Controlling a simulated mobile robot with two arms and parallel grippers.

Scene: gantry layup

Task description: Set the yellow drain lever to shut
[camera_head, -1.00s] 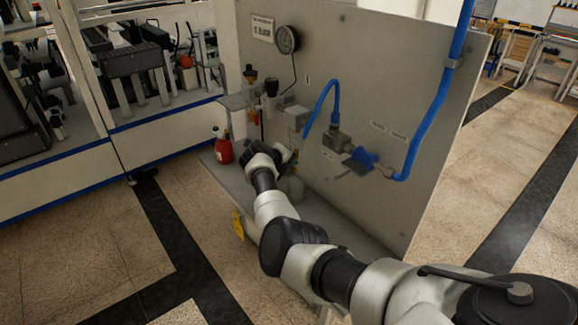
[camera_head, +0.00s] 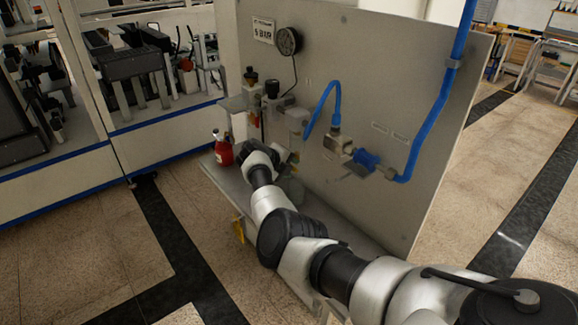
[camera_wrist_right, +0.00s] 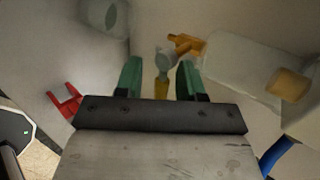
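In the right wrist view, a yellow-orange lever-like piece (camera_wrist_right: 187,43) sits beyond the fingertips, just right of centre, beside a grey stem (camera_wrist_right: 163,62). A smaller yellow piece (camera_wrist_right: 161,88) shows lower, in the gap between the fingers. I cannot tell for certain how these pieces join. My right gripper (camera_wrist_right: 159,76) has two green fingers standing apart with the stem seen in the gap between them; nothing is clamped. In the head view my right wrist is at the panel's lower fittings and hides the lever area. My left gripper is not in view.
The grey panel (camera_head: 390,80) carries a gauge (camera_head: 288,41), blue pipe (camera_head: 435,105) and a blue-handled valve (camera_head: 365,158). A red bottle (camera_head: 223,150) stands on the shelf left of my wrist. A pale bowl with an amber part (camera_wrist_right: 287,85) is right of the fingers.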

